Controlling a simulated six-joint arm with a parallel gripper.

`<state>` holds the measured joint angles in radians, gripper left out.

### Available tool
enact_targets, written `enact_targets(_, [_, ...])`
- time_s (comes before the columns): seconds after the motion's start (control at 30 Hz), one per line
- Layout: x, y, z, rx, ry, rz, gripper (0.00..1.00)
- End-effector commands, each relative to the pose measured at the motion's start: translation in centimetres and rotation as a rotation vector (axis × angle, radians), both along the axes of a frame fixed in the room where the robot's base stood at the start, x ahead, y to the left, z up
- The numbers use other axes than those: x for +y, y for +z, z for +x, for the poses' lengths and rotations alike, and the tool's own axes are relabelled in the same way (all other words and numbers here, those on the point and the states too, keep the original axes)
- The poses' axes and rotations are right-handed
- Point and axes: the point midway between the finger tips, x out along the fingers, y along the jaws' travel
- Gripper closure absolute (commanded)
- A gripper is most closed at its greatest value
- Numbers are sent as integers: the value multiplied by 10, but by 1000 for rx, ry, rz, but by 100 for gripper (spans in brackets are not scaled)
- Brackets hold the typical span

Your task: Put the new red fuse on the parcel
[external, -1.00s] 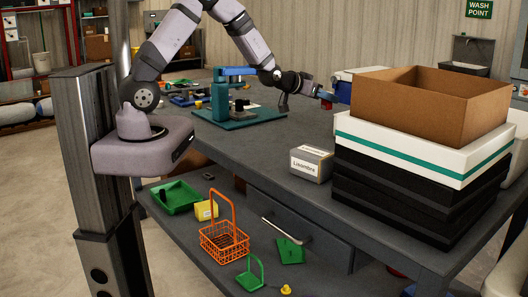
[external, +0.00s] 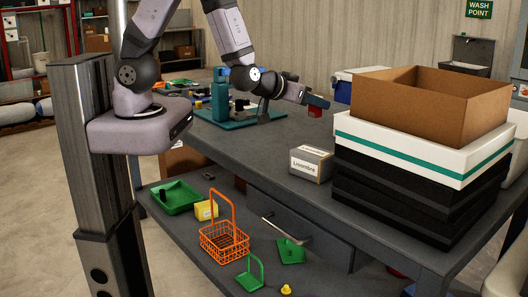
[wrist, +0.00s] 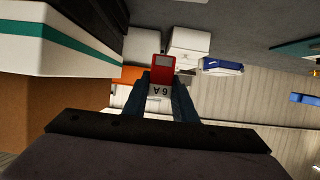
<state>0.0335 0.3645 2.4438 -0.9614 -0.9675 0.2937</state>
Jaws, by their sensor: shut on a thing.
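My gripper (external: 316,101) is shut on a red fuse (external: 315,112) and holds it in the air above the far part of the bench. In the wrist view the fuse (wrist: 162,68) sticks out past the fingertips (wrist: 160,85), with a pale part marked "6 A" between the fingers. A small grey box with a white label (external: 304,167), which looks like the parcel, sits on the bench left of the box stack. The gripper is above and behind it, apart from it.
An open cardboard box (external: 430,107) tops a white box with a green stripe (external: 400,150) and black boxes (external: 385,200), a tall stack at right. A teal press (external: 220,105) stands at the back left. The bench (external: 240,150) between is mostly clear. A lower shelf holds an orange basket (external: 224,243).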

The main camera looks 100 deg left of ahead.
Motion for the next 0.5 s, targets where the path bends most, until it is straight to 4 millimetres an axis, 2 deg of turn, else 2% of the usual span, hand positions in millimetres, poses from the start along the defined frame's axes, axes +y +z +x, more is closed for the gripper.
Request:
enact_targets(0.13, [1,-10,0,3,1,0,98])
enact_targets(0.5, [1,-55,0,3,0,0,98])
